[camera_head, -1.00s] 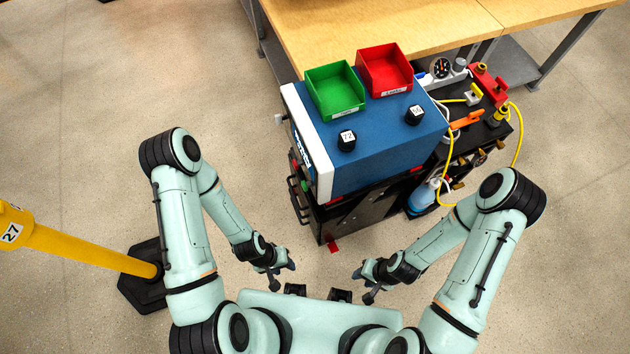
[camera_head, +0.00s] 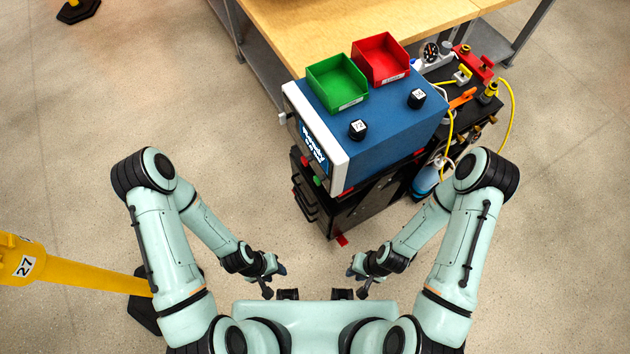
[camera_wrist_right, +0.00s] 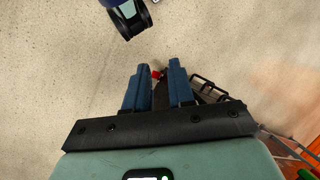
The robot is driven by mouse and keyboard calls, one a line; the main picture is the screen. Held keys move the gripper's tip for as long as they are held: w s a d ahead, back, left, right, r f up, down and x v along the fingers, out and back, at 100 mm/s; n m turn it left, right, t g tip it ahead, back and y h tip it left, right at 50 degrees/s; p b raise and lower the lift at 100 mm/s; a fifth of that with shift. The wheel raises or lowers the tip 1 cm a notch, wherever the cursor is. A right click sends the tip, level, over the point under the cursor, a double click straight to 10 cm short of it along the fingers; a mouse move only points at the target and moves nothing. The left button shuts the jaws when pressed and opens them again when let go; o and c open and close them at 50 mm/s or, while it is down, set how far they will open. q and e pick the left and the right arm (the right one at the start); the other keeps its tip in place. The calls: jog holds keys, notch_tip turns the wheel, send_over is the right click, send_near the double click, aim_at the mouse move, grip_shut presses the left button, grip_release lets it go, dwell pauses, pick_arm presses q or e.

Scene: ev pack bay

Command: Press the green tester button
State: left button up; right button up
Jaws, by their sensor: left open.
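The blue tester (camera_head: 385,132) with a white front panel stands on a black cart ahead of me. The green button (camera_head: 317,181) is low on its front, below a red button (camera_head: 304,161); both look small and are seen at a steep angle. My left gripper (camera_head: 273,282) is open and empty, low in front of my body, well short of the tester. My right gripper (camera_head: 357,279) is also well short of it. In the right wrist view its two blue fingers (camera_wrist_right: 157,85) are apart, with floor and part of the black cart beyond them.
A wooden bench (camera_head: 300,30) stands behind. A black cart with hoses (camera_head: 470,100) is at right, a yellow post (camera_head: 80,273) at left. Floor before me is clear.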

grip_shut()
jog(key=shift+f, duration=0.1)
dwell(1.4)
